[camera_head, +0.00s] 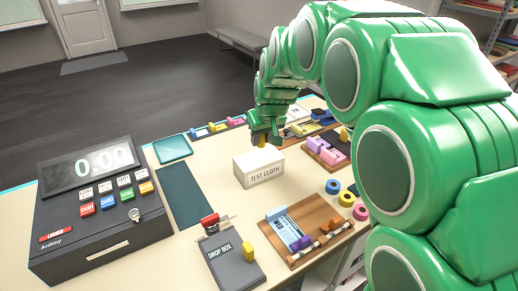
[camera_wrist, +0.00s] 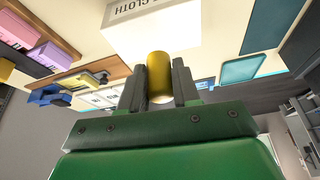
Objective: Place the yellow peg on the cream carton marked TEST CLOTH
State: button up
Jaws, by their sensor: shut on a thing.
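The cream carton (camera_head: 247,174) marked TEST CLOTH stands upright in the middle of the table; it also shows in the wrist view (camera_wrist: 152,33). My gripper (camera_head: 265,137) is over the carton's back edge, reaching in from behind and above. In the wrist view, my gripper's two dark fingers (camera_wrist: 159,88) are shut on the yellow peg (camera_wrist: 159,75), one on each side. In the head view only a small part of the yellow peg (camera_head: 262,142) shows below the fingers, close to the carton's top. I cannot tell whether the peg touches the carton.
A dark cash register (camera_head: 75,215) stands at the left. A grey drop box (camera_head: 232,262) and a wooden board (camera_head: 318,212) are in front. Coloured rings (camera_head: 346,199) and a board with pink blocks (camera_head: 325,150) are at the right. A dark mat (camera_head: 183,194) lies left of the carton.

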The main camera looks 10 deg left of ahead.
aim_at(257, 155)
jog(key=shift+w+a+f, duration=0.2)
jog(key=shift+w+f, duration=0.25)
jog(key=shift+f, duration=0.2)
jog(key=shift+w+a+f, duration=0.25)
jog(key=shift+w+f, duration=0.25)
jog(key=shift+f, duration=0.1)
jog(key=shift+w+a+f, duration=0.2)
jog(key=shift+w+f, duration=0.25)
jog(key=shift+f, duration=1.7)
jog(key=o, duration=1)
jog(key=shift+f, duration=0.15)
jog(key=shift+o, duration=0.2)
